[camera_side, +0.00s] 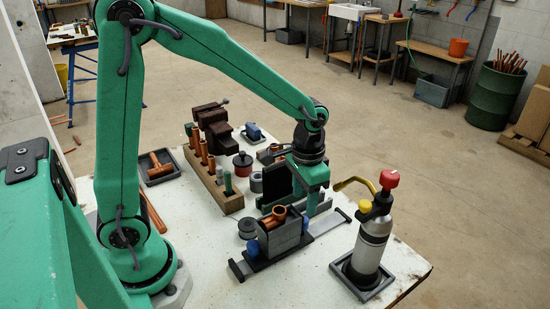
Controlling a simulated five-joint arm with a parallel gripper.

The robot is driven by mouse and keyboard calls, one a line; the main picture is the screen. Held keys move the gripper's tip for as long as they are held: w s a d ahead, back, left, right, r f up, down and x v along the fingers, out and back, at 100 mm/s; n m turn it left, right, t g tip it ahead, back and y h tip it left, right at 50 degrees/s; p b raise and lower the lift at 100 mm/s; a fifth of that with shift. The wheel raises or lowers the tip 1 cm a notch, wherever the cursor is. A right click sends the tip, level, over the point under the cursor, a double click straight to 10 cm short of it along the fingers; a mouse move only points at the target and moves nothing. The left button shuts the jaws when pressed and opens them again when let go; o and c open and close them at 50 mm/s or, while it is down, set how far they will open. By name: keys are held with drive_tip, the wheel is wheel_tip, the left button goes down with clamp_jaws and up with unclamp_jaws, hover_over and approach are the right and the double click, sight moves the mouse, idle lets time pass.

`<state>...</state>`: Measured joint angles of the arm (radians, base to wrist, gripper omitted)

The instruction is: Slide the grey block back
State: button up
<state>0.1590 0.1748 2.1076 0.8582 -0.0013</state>
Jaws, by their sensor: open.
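A grey block-like box (284,238) sits on a dark base on the white tabletop, with copper pipe pieces (280,213) showing at its top. A blue knob (253,248) is at its left end and another is at its right. A dark upright panel or bin (278,188) stands just left of the gripper.
A gas bottle with a red knob (371,239) stands in a tray at the front right. A wooden rack (216,187) with copper pipes is to the left. The front-left tabletop is mostly clear.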

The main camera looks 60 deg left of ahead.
sight(303, 217)
drive_tip(key=shift+f, duration=3.4)
drive_tip(key=shift+c, duration=0.4)
drive_tip(key=shift+s, duration=0.1)
clamp_jaws()
